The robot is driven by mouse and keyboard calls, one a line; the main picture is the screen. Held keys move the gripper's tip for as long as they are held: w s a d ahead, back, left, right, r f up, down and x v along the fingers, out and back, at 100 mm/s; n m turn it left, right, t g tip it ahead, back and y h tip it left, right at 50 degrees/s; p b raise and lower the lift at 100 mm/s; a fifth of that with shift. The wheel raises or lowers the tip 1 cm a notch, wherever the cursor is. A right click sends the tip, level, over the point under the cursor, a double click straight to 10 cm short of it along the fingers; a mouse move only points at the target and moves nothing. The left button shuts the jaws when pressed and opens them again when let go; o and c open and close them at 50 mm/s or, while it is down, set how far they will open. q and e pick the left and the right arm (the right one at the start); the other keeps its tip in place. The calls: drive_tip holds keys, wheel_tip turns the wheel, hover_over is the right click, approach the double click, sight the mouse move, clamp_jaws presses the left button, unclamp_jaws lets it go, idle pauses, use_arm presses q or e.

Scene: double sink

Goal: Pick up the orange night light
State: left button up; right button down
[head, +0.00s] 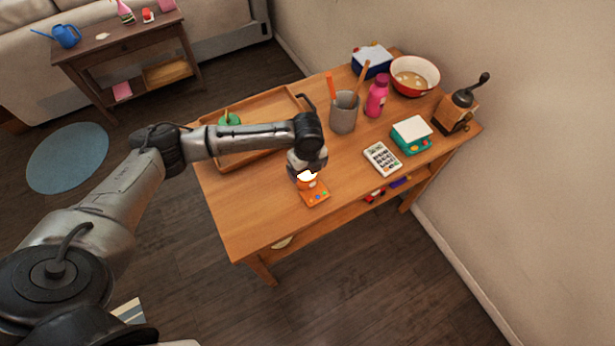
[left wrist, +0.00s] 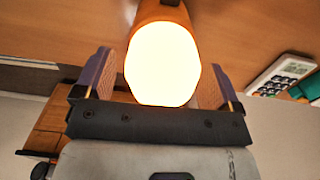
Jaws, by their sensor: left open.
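The orange night light (head: 307,179) stands near the front edge of the wooden table, its white dome glowing. In the left wrist view the night light (left wrist: 162,62) shows its bright dome with an orange body behind it. My left gripper (head: 307,170) is directly at the night light, partly covering it in the head view. In the left wrist view the left gripper (left wrist: 161,75) is open, with one finger on each side of the dome and gaps visible. An orange piece with coloured buttons (head: 316,195) lies right beside the light. My right gripper is not seen.
The wooden table (head: 245,225) also holds a tray (head: 290,98) behind my arm, a grey cup (head: 343,115), a pink bottle (head: 377,96), a calculator (head: 382,159), a teal scale (head: 411,136), a bowl (head: 414,76) and a grinder (head: 455,112). The table's front left is clear.

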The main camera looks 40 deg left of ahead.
use_arm(q)
drive_tip(key=shift+f, duration=0.1)
drive_tip(key=shift+c, duration=0.4)
drive_tip(key=c, duration=1.2)
